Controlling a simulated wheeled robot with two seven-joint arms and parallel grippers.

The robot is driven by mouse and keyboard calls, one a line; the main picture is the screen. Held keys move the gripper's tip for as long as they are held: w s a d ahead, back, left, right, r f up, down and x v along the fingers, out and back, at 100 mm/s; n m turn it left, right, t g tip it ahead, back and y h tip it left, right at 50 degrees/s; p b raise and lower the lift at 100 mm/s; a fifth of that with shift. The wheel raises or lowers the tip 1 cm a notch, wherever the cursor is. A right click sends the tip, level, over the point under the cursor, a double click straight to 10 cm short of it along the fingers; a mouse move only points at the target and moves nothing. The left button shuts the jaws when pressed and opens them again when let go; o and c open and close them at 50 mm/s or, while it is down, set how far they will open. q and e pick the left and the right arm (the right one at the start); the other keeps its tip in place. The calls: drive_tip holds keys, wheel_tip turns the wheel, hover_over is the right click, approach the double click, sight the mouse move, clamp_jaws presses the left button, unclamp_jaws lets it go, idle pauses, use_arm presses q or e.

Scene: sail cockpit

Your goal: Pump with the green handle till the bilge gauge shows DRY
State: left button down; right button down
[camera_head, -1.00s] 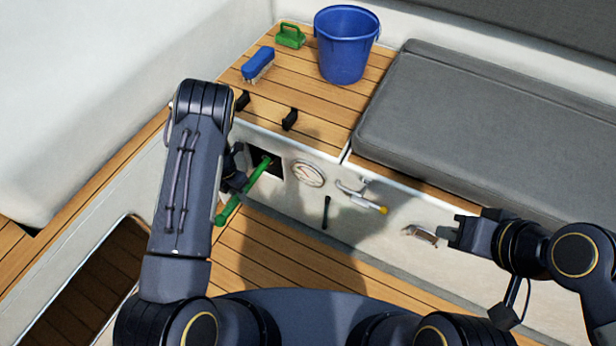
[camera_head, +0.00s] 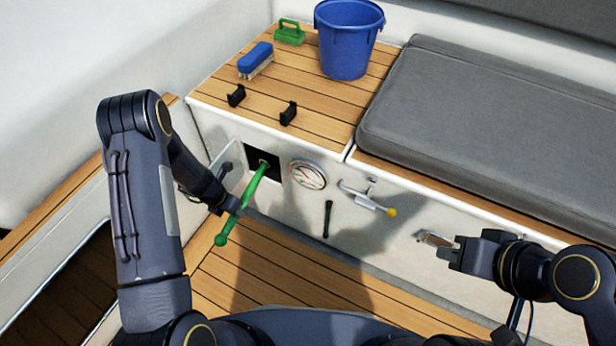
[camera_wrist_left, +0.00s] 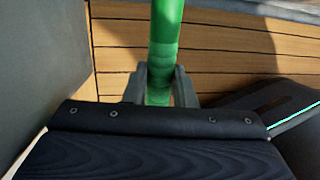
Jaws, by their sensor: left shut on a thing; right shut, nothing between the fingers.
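The green pump handle (camera_head: 252,187) is a long rod. It comes out of a dark square opening (camera_head: 261,160) in the white locker front and slopes down toward me, ending in a round knob. My left gripper (camera_head: 231,203) is shut on the rod partway along it. The left wrist view shows the fingers (camera_wrist_left: 160,88) on both sides of the green rod (camera_wrist_left: 164,45). The round bilge gauge (camera_head: 307,175) is right of the opening; its needle shows, but its wording is too small to read. My right gripper (camera_head: 448,252) is shut and empty near a metal latch (camera_head: 433,238).
A yellow-tipped lever (camera_head: 370,202) and a small black handle (camera_head: 328,218) are on the locker front. A blue bucket (camera_head: 347,45), blue brush (camera_head: 256,60), green-handled scrubber (camera_head: 290,32) and two black brackets stand on the wooden bench top. A grey cushion (camera_head: 480,130) lies right.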

use_arm(q)
drive_tip(key=shift+g+y, duration=0.4)
drive_tip(key=shift+g, duration=0.5)
drive_tip(key=r+p, duration=0.1)
drive_tip(key=p, duration=0.2)
drive_tip(key=r+p, duration=0.2)
drive_tip(key=p, duration=0.1)
drive_tip(key=r+p, duration=0.2)
drive_tip(key=p, duration=0.1)
drive_tip(key=shift+w+d+r, duration=0.1)
drive_tip(key=shift+w+r, duration=0.1)
drive_tip(key=shift+w, duration=0.05)
drive_tip(key=shift+w+r+g+p, duration=0.1)
drive_tip(key=shift+r+g+p, duration=0.5)
drive_tip(key=shift+p, duration=0.25)
drive_tip(key=shift+g+y, duration=0.6)
drive_tip(key=shift+g, duration=0.3)
drive_tip(key=v, duration=0.1)
drive_tip(key=p+v, duration=0.1)
drive_tip(key=v, duration=0.2)
drive_tip(key=shift+d+r+p, duration=0.2)
drive_tip(key=shift+d+p, duration=0.1)
drive_tip(key=shift+p, duration=0.1)
